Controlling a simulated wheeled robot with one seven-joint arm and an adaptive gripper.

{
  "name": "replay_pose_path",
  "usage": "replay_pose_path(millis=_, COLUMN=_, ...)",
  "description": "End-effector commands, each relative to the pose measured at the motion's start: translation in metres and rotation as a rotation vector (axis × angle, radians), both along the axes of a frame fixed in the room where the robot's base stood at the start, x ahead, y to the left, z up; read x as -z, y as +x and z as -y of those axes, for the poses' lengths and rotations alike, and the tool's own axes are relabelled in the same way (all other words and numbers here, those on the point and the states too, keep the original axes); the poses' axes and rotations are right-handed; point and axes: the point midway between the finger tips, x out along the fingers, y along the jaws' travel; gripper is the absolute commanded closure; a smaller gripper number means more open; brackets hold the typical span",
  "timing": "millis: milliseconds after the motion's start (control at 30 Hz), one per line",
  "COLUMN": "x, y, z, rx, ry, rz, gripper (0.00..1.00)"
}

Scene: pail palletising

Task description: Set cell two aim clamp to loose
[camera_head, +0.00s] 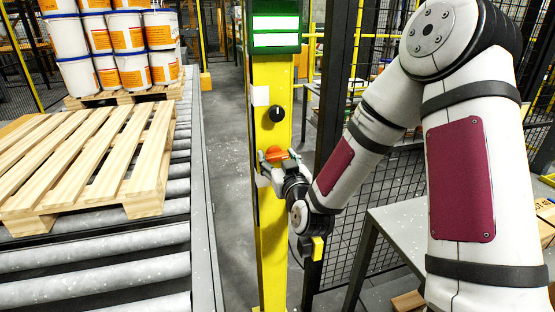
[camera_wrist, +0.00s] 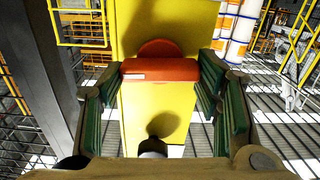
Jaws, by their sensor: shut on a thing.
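An orange-red clamp handle (camera_head: 277,153) sits on the front of a yellow post (camera_head: 272,220). My gripper (camera_head: 270,166) reaches it from the right and is shut on it. In the wrist view the handle (camera_wrist: 160,69) lies crosswise between the two finger pads of my gripper (camera_wrist: 160,78), with a rounded orange part behind it. A small pale mark shows on its face. A black round knob (camera_head: 277,114) is on the post above the handle. No writing that names the cell or the clamp setting is readable.
A green-framed lit panel (camera_head: 276,30) tops the post. Left, a roller conveyor (camera_head: 100,262) carries an empty wooden pallet (camera_head: 90,165), with stacked white-and-orange pails (camera_head: 125,35) behind. A grey table (camera_head: 395,225) and mesh fence (camera_head: 345,190) stand to the right.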

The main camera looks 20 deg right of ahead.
Motion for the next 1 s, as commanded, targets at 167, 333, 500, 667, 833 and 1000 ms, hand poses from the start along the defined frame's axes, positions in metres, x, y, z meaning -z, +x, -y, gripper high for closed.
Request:
replay_pose_path(millis=167, x=-0.0012, y=0.0005, z=0.0003, rx=0.001, ry=0.061, rz=0.004, gripper=0.7)
replay_pose_path(millis=333, x=-0.0013, y=0.0005, z=0.0002, rx=0.0, ry=0.087, rz=0.004, gripper=0.7)
replay_pose_path(millis=500, x=-0.0012, y=0.0005, z=0.0002, rx=0.0, ry=0.093, rz=0.003, gripper=0.7)
replay_pose_path(millis=667, x=-0.0011, y=0.0005, z=0.0002, rx=0.0, ry=0.092, rz=0.003, gripper=0.7)
replay_pose_path(millis=833, x=-0.0009, y=0.0004, z=0.0002, rx=0.0, ry=0.092, rz=0.003, gripper=0.22)
replay_pose_path(millis=1000, x=-0.0005, y=0.0003, z=0.0004, rx=0.0, ry=0.091, rz=0.002, gripper=0.22)
